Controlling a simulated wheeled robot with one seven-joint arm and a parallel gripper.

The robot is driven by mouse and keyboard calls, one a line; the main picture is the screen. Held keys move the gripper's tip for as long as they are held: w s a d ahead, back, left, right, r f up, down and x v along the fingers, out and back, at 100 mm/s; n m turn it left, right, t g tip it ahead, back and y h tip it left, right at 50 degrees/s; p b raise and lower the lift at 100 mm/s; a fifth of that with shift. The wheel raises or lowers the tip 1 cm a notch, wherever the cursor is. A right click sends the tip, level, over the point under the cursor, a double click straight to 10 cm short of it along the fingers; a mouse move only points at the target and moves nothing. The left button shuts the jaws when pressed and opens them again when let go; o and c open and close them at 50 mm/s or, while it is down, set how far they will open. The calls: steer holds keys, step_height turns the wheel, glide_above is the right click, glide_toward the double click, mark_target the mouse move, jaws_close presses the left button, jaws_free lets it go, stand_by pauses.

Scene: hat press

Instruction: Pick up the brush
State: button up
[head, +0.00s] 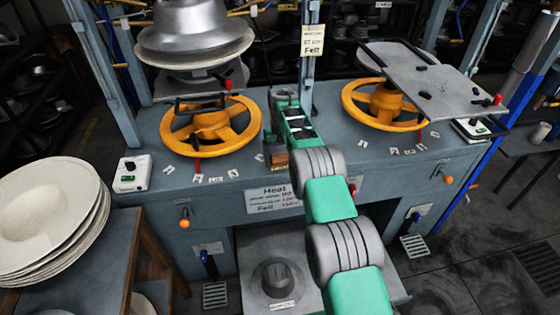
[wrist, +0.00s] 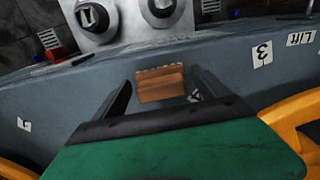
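The brush (wrist: 161,84) is a small brown wooden block with a paler, ridged upper edge in the wrist view. It lies on the blue-grey press table, between and slightly beyond my gripper's fingers. My gripper (wrist: 158,88) is open, with a visible gap on each side of the brush, and holds nothing. In the head view, the brush (head: 278,161) shows as a brown patch just below my gripper (head: 270,142), near the table's front edge. My wrist and arm partly hide that area. I cannot tell how high the fingertips are above the table.
Yellow handwheels stand left (head: 211,125) and right (head: 384,104) of my arm. A metal hat form (head: 193,30) is above the left wheel, and a grey plate (head: 440,85) overhangs the right. A blue-grey post (head: 310,65) rises behind. Pale hat bodies (head: 50,215) are stacked at left.

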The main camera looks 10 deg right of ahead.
steer(key=c, duration=1.2)
steer(key=shift+w+r, duration=0.1)
steer(key=shift+r, duration=0.4)
steer(key=s+d+r+b, duration=0.1)
steer(key=s+d+r, duration=0.1)
steer(key=d+r, duration=0.2)
steer(key=s+d+r+b, duration=0.2)
steer(key=d+r, duration=0.2)
steer(key=s+d+r+b, duration=0.2)
steer(key=d+r, duration=0.2)
steer(key=shift+s+d, duration=0.2)
steer(key=shift+s, duration=0.15)
